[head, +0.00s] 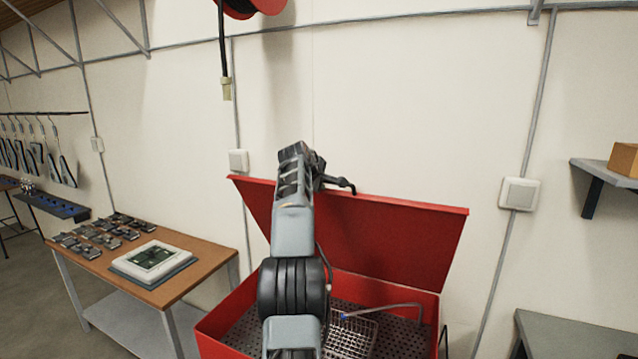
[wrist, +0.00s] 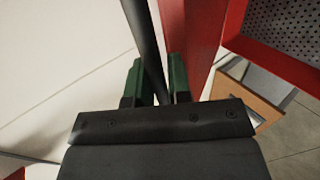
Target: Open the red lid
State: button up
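The red lid (head: 400,235) is raised and leans back, tilted, over the red box (head: 228,312), whose inside is visible. In the wrist view the lid's red face (wrist: 197,35) runs up just right of the fingers. My gripper (head: 318,170) is at the lid's upper edge, left of its middle, partly hidden by my own arm. In the wrist view its green fingers (wrist: 158,85) stand close on both sides of a dark bar (wrist: 146,35), which looks like the lid's handle. They appear shut on it, though exact contact is hard to see.
A wire basket (head: 350,335) sits inside the box. A wooden table (head: 205,262) with metal parts and a white device (head: 147,258) stands left. A grey surface (head: 580,335) and wall shelf (head: 600,172) are right. The wall is close behind the lid; a hose (head: 223,55) hangs above.

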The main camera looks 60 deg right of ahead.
jog(key=o, duration=0.4)
jog(key=shift+c, duration=0.2)
jog(key=w+b+v, duration=0.1)
jog(key=b+v, duration=0.1)
jog(key=v, duration=1.1)
jog(key=shift+s+a+r+b, duration=0.25)
jog(key=shift+s+a+b, duration=0.1)
jog(key=shift+s, duration=0.1)
